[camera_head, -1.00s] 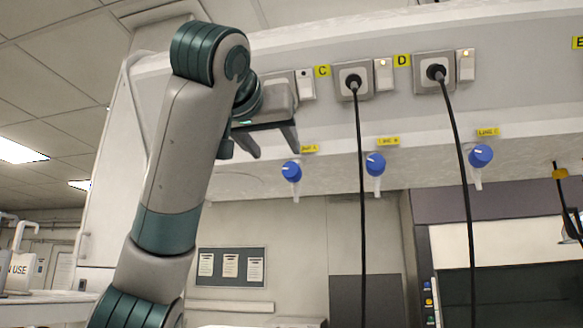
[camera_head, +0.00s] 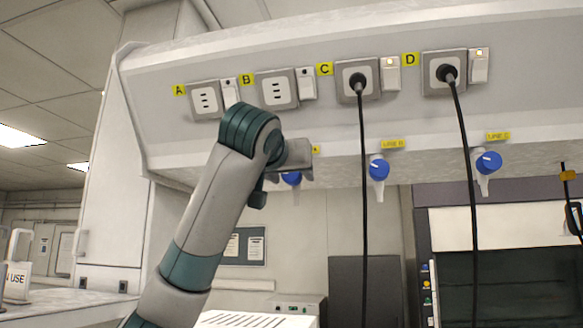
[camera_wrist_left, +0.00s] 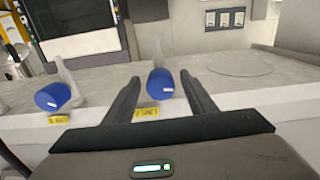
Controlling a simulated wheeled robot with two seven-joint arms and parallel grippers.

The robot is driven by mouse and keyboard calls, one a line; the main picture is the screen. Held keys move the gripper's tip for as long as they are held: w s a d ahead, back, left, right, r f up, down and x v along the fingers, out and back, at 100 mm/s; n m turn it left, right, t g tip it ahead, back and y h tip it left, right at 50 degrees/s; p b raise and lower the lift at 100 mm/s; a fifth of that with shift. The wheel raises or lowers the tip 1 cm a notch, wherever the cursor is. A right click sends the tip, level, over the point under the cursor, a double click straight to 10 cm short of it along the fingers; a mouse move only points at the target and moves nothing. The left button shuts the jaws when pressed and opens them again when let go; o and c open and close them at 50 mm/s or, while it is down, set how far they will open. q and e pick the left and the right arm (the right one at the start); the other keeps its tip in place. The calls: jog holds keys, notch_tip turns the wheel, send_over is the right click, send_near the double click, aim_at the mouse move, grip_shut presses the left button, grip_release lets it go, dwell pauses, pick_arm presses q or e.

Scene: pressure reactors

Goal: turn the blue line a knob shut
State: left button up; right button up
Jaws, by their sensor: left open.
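The blue line A knob (camera_head: 291,178) is on the underside edge of the sloped panel, partly hidden by my left gripper (camera_head: 302,172) in the head view. In the left wrist view, which looks upside down, the line A knob (camera_wrist_left: 160,84) sits between the two spread fingers of my open left gripper (camera_wrist_left: 160,92), near their tips. Gaps show on both sides of the knob, so I see no clear grip. Its yellow label (camera_wrist_left: 146,113) lies between the fingers. My right gripper is not in view.
Blue line B knob (camera_head: 379,169) and line C knob (camera_head: 488,162) are to the right. Black cables hang from sockets C (camera_head: 358,80) and D (camera_head: 445,72), past those knobs. Sockets A (camera_head: 205,99) and B (camera_head: 277,89) are empty.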

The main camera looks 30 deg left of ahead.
pick_arm(q)
jog(key=shift+w+a, duration=0.2)
jog(key=shift+w, duration=0.35)
jog(key=c, duration=1)
jog(key=shift+c, duration=0.2)
